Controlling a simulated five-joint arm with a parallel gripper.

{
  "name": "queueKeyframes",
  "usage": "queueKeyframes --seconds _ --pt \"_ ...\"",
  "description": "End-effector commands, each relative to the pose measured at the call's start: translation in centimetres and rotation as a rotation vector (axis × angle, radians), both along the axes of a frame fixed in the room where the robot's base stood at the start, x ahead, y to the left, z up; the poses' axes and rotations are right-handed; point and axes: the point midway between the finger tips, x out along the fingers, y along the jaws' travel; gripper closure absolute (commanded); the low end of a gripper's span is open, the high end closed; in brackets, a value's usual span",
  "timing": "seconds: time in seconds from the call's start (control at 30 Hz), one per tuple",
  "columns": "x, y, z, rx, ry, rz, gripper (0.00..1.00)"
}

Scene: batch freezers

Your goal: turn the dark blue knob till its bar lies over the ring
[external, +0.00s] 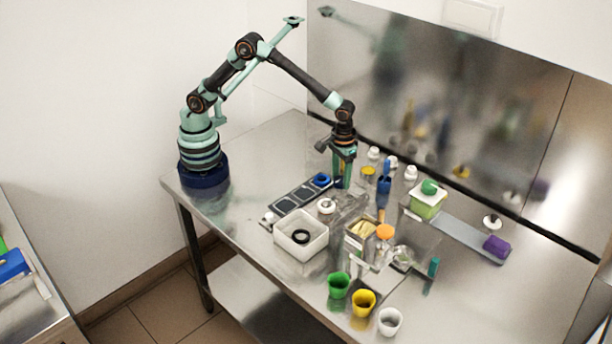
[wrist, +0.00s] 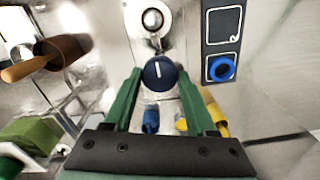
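The dark blue knob (wrist: 160,75) is round, with a short white bar that points almost straight up in the wrist view, toward a white round fitting (wrist: 152,20). My gripper (wrist: 160,76) is open, with one green finger on each side of the knob. A narrow gap seems to show on each side; I cannot tell if either finger touches. A ring marking beside the knob cannot be made out. In the external view my gripper (external: 343,180) points down at the plate and mostly hides the knob.
A dark panel (wrist: 208,45) with white outlines and a blue ring-shaped piece (wrist: 222,68) lies to the right in the wrist view. A blue item (wrist: 150,120) and a yellow one (wrist: 215,112) are near my fingers. A white box (external: 301,235) and several cups stand nearer the front.

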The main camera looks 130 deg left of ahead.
Motion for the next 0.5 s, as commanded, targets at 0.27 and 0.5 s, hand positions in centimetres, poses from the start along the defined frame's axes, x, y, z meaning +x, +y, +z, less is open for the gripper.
queueKeyframes --seconds 0.27,0.5 --pt "0.05 0.02 0.02 0.0 -0.002 -0.001 0.16" --pt "0.08 0.04 0.92 0.001 -0.003 -0.001 0.16"
